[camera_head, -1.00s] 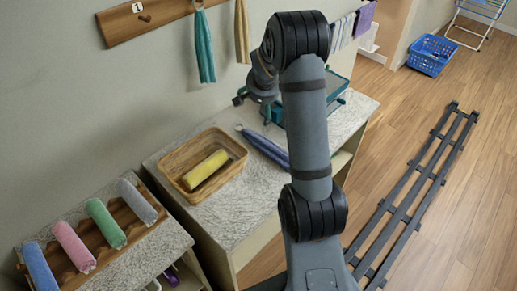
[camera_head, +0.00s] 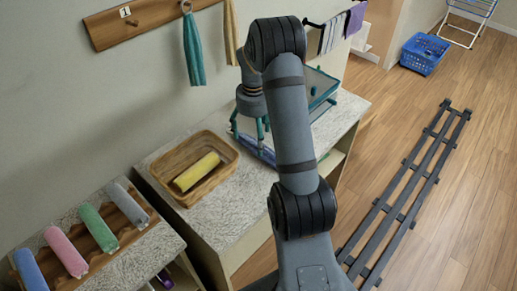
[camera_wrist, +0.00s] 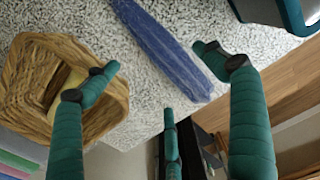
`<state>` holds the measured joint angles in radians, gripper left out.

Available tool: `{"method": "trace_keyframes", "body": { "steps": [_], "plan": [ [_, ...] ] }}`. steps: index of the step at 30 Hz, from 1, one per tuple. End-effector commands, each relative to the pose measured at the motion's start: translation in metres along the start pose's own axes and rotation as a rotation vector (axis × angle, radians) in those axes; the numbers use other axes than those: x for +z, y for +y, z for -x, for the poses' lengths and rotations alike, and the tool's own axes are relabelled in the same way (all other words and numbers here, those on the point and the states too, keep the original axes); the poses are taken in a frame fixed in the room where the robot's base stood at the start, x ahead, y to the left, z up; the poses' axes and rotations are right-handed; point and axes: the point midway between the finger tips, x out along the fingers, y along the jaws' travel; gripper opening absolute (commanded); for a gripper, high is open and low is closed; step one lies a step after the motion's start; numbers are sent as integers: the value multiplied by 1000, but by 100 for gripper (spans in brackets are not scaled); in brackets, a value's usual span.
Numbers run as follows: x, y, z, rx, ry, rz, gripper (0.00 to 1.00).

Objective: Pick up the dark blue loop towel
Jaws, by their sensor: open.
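The dark blue loop towel (camera_wrist: 165,50) lies flat on the speckled counter in the wrist view, long and narrow. In the head view the towel (camera_head: 262,152) is partly hidden behind my arm and gripper, and its ring cannot be made out. My gripper (camera_head: 252,137) is above the towel, pointing down. In the wrist view its green fingers (camera_wrist: 160,85) are spread apart, with the towel running between and beyond them. The gripper is open and empty; I cannot tell its exact height above the towel.
A wicker basket (camera_head: 228,172) with a rolled yellow towel (camera_head: 197,172) stands left of the towel. A teal tray rack (camera_head: 318,88) is behind it to the right. Hanging towels (camera_head: 193,50) are on the wall. Rolled towels (camera_head: 98,228) lie on a wooden rack at lower left.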

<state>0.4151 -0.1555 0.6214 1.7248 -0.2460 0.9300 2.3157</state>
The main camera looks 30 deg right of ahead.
Motion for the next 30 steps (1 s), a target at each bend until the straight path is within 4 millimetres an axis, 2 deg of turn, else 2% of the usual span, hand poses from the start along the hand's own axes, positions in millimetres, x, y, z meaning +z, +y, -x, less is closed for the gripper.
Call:
{"method": "trace_keyframes", "body": {
  "steps": [8,18,26,30],
  "plan": [
    [-1,-2,-23,1,2,2,84],
    [0,-7,-65,0,0,3,84],
    [1,-8,-69,-1,-2,3,84],
    [1,-8,-69,-1,-2,3,76]
  ]
}}
